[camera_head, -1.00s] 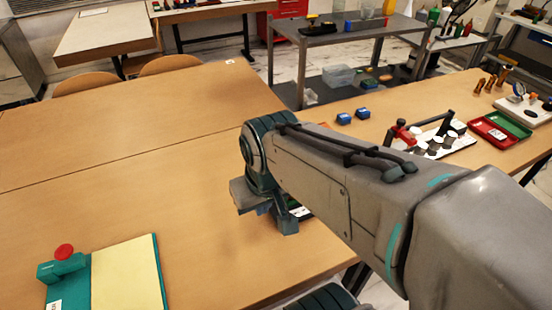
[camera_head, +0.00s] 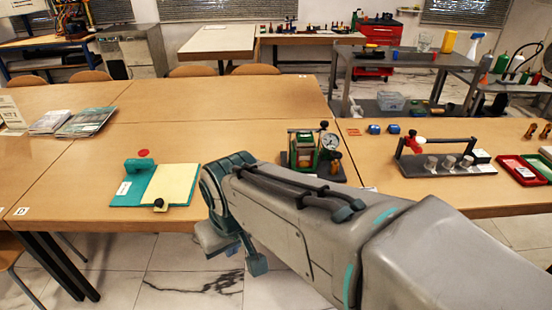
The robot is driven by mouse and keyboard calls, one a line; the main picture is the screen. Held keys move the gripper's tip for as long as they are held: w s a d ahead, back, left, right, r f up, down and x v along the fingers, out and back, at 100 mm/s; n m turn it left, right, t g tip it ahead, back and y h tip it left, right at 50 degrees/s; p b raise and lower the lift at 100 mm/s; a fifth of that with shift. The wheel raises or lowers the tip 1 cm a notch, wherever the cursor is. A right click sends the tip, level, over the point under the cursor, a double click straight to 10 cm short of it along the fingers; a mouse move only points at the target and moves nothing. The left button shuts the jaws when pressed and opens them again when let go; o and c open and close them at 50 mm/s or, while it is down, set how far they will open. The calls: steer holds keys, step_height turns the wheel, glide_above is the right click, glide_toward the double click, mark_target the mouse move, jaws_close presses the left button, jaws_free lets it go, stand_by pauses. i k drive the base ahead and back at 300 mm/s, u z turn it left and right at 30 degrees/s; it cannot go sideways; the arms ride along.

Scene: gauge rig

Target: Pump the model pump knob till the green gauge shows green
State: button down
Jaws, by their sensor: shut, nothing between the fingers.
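A small rig (camera_head: 316,158) stands on the table's right part, just beyond my forearm. It has a green body (camera_head: 302,148), a round white-faced gauge (camera_head: 330,141) and an orange-brown part at its right. The gauge reading is too small to tell, and my arm hides part of the rig's base. I cannot make out which part is the pump knob. My gripper (camera_head: 238,250) hangs low at the near table edge, left of the rig and apart from it. It is shut and empty, partly hidden by my own wrist.
A teal block with a red disc (camera_head: 143,153) and a cream pad (camera_head: 172,184) lie to the left. The table's middle is clear.

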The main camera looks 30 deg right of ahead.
mark_target(336, 155)
steer(key=z, duration=0.45)
steer(key=i, duration=0.6)
steer(key=z, duration=0.9)
steer(key=i, duration=0.3)
steer(key=u, duration=1.65)
steer(key=k, duration=1.25)
steer(key=z, duration=0.5)
